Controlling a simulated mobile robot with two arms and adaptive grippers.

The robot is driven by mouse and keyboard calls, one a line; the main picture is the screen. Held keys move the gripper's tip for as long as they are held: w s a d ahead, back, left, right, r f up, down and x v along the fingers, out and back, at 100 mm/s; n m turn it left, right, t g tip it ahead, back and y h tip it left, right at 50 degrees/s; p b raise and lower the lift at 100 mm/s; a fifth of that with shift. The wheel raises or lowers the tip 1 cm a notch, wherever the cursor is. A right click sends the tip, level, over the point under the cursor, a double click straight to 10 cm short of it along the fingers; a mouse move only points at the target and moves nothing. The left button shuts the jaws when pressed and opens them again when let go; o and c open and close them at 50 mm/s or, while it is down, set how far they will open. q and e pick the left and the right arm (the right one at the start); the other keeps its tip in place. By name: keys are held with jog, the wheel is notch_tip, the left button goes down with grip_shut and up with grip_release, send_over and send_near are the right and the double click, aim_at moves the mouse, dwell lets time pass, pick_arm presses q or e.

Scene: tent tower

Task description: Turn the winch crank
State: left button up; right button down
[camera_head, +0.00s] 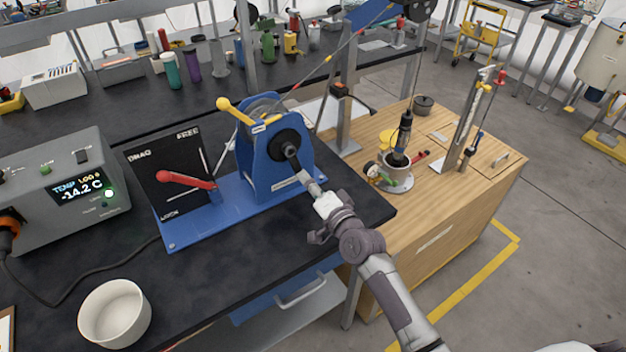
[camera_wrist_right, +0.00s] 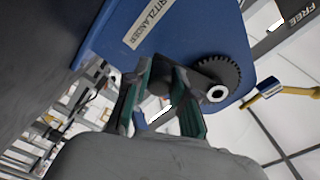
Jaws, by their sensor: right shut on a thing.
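The blue winch (camera_head: 262,165) stands on a blue base plate on the black bench. A dark round hub (camera_head: 288,141) is on its near side, and the crank (camera_head: 306,180) runs from there down and right toward my right gripper (camera_head: 322,203). My right gripper is shut on the crank's handle end. In the wrist view the green-padded fingers (camera_wrist_right: 168,108) are beside the toothed dark hub (camera_wrist_right: 217,80) and the blue side plate (camera_wrist_right: 180,35); the fingers mostly hide the grip. My left gripper is not in view.
A red lever (camera_head: 187,180) lies across a black panel marked FREE and LOCK. A yellow-ended lever (camera_head: 234,110) sticks up left of the drum. A grey temperature box (camera_head: 60,195) and a white bowl (camera_head: 115,313) are at left. A wooden cabinet (camera_head: 450,215) stands right of the bench.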

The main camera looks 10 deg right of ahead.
jog(key=shift+d, duration=0.1)
jog(key=c, duration=1.2)
grip_release()
jog(key=shift+o, duration=1.2)
jog(key=shift+w, duration=0.1)
jog(key=v, duration=1.2)
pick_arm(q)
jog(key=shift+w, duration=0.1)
